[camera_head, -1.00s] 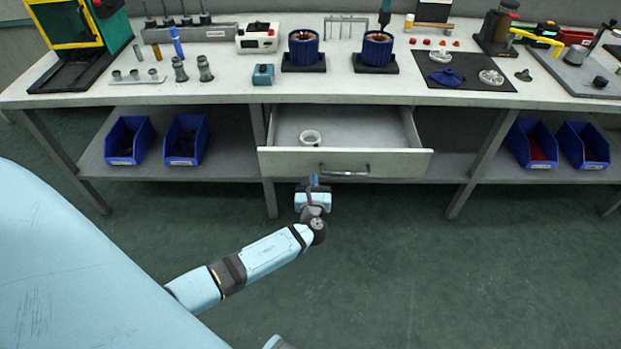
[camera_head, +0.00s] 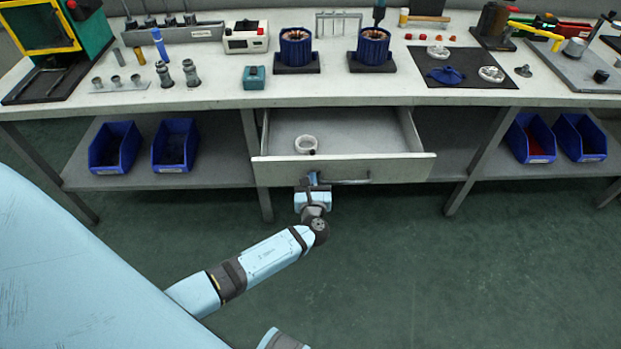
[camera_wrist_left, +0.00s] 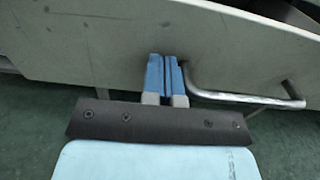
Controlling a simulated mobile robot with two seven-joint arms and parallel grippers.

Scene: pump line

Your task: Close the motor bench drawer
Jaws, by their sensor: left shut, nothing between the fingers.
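The motor bench drawer (camera_head: 400,166) stands pulled out under the bench top in the head view, with a white ring (camera_head: 306,144) lying inside. Its bar handle (camera_head: 350,182) is on the front face. My left gripper (camera_head: 312,178) is at the drawer front, at the left end of the handle. In the left wrist view, its blue fingers (camera_wrist_left: 165,75) are shut with nothing between them, close against the drawer front (camera_wrist_left: 110,40), just left of the handle (camera_wrist_left: 240,98). I cannot tell whether they touch the front. My right gripper is not in view.
The bench top (camera_head: 200,100) carries two blue motor housings (camera_head: 295,48), a teal box (camera_head: 254,77) and a black mat (camera_head: 455,80). Blue bins stand on the lower shelf, left (camera_head: 113,150) and right (camera_head: 530,140). The green floor before the drawer is clear.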

